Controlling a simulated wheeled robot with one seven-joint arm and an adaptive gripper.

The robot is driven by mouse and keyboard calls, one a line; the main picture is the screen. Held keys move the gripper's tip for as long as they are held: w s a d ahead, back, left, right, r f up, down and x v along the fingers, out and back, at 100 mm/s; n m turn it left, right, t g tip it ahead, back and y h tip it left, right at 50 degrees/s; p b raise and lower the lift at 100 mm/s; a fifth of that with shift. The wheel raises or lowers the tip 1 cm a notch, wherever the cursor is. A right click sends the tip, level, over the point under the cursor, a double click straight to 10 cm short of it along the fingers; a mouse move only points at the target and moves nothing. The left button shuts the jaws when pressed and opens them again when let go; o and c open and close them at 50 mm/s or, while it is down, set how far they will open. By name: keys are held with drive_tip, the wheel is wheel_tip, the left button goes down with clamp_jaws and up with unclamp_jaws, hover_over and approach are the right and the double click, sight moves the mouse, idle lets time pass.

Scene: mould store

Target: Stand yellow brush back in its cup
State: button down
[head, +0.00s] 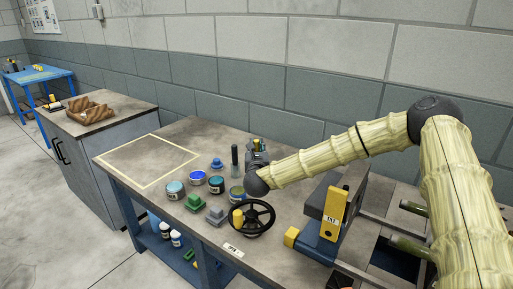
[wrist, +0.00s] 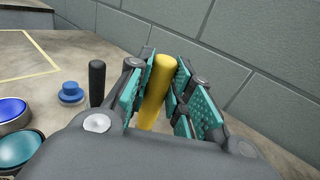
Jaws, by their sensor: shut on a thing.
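The yellow brush (wrist: 157,92) shows in the wrist view as a plain yellow handle, leaning slightly. My gripper (wrist: 160,88) is shut on it, with the teal pads on either side of the handle. Its lower end is hidden behind the gripper body. In the head view my gripper (head: 260,147) is over the back part of the workbench, near the wall, and the brush there is too small to make out clearly. I cannot make out the brush's cup in either view. A dark upright handle (head: 235,156) stands just left of my gripper; it also shows in the wrist view (wrist: 97,82).
A black handwheel (head: 252,217) and a blue clamp with a yellow tag (head: 333,212) are in front. A yellow-outlined area (head: 146,162) is clear.

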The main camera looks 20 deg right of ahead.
drive_tip(key=shift+f+b, duration=1.25)
drive_tip(key=shift+f, duration=0.35)
drive_tip(key=c, duration=1.2)
unclamp_jaws()
wheel_tip(320, 180, up, 10)
